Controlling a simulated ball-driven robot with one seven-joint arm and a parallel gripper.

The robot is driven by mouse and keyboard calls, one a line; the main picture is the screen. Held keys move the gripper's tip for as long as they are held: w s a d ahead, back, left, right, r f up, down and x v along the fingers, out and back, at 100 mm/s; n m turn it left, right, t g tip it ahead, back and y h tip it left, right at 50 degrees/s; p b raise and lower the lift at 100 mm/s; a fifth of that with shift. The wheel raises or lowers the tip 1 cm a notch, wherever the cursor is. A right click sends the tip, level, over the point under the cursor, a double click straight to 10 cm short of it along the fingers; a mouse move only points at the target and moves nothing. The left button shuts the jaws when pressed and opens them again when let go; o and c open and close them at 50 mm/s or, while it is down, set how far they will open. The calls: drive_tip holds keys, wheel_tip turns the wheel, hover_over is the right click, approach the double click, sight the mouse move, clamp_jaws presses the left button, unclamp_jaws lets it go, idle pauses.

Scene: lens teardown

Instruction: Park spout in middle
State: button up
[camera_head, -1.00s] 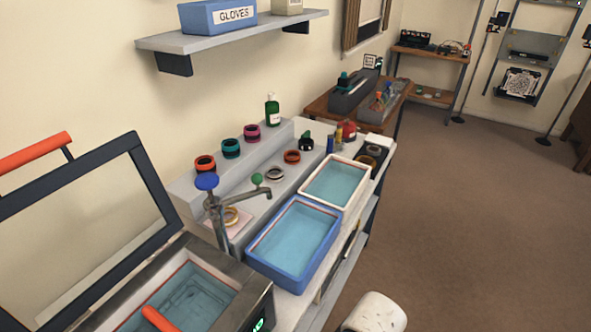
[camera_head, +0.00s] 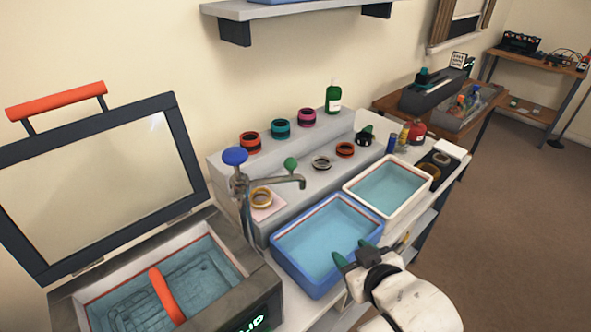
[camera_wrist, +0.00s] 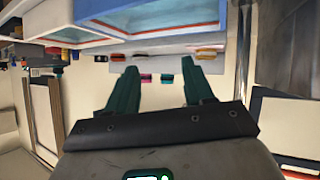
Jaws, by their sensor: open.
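A metal tap (camera_head: 243,205) with a blue knob (camera_head: 235,156) stands at the left rear of the blue basin (camera_head: 290,268). My gripper (camera_head: 351,252) is open and empty, over the basin's front right side, to the right of and nearer than the spout. In the wrist view its two green fingers (camera_wrist: 158,66) are apart with nothing between them.
A white basin (camera_head: 388,188) of water adjoins the blue one on the right. An open-lidded cleaner tank (camera_head: 262,290) stands at left. Coloured lens rings, such as the teal ring (camera_head: 280,129), sit on the grey step behind. A brass ring (camera_head: 261,198) lies beside the tap.

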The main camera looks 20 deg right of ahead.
sight(293, 169)
drive_tip(key=w+a+r+n+t+y+b, duration=0.1)
drive_tip(key=w+a+r+t, duration=0.2)
drive_tip(key=r, duration=0.3)
drive_tip(key=w+a+r+t+b, duration=0.1)
drive_tip(key=w+a+r+t, duration=0.25)
drive_tip(key=r, duration=0.35)
drive_tip(key=shift+n, duration=0.3)
drive_tip(key=w+p, duration=0.1)
drive_tip(key=w, duration=0.4)
drive_tip(key=w+p, duration=0.1)
drive_tip(key=w, duration=0.4)
drive_tip(key=shift+w+d+f, duration=0.15)
drive_tip(key=shift+d+f, duration=0.05)
drive_tip(key=shift+c, duration=0.5)
clamp_jaws()
